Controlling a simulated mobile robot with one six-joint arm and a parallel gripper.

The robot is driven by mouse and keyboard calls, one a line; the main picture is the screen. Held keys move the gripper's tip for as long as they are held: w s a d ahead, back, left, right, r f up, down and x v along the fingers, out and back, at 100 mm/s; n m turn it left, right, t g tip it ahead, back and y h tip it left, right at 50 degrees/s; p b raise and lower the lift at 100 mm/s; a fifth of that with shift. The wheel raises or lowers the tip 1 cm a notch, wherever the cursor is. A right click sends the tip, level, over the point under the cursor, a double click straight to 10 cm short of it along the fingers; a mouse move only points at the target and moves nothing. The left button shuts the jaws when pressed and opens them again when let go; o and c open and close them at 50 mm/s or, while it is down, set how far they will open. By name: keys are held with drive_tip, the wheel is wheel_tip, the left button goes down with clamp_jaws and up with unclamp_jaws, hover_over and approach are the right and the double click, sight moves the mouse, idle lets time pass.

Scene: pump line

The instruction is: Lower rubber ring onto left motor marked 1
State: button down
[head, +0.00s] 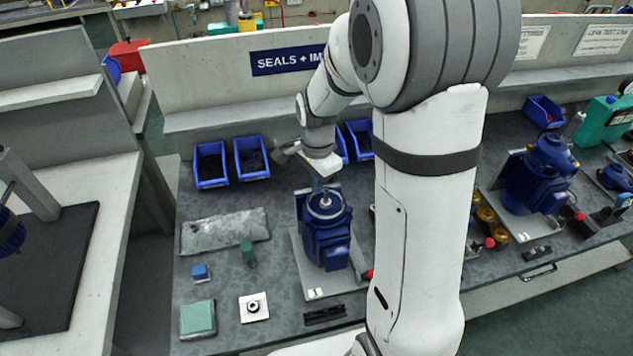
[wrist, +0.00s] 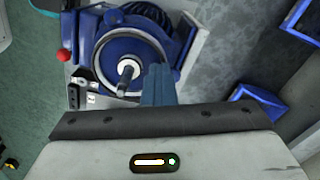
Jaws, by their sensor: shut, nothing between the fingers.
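The blue motor (head: 326,240) stands upright on a pale plate marked 1. It also shows in the wrist view (wrist: 133,45), where its round top surrounds a pale hub and a metal shaft (wrist: 124,86). A dark band shows around the pale hub; I cannot tell whether it is the rubber ring. A small dark ring-like part (head: 253,306) sits on a white square at the front left of the motor. My gripper (wrist: 157,78) is shut and empty, its blue fingers beside the shaft. In the head view my gripper (head: 318,184) is just above the motor top.
Blue bins (head: 211,165) stand behind along the wall. A grey mat (head: 224,232), a green cylinder (head: 248,252), a blue block (head: 200,272) and a green pad (head: 198,318) lie left of the motor. A second blue motor (head: 540,175) stands at right, beyond my arm.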

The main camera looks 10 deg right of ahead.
drive_tip(key=shift+f, duration=0.2)
drive_tip(key=c, duration=2.1)
unclamp_jaws()
drive_tip(key=o, duration=0.4)
drive_tip(key=shift+r, duration=0.1)
wheel_tip(320, 180, up, 9)
drive_tip(key=p, duration=0.6)
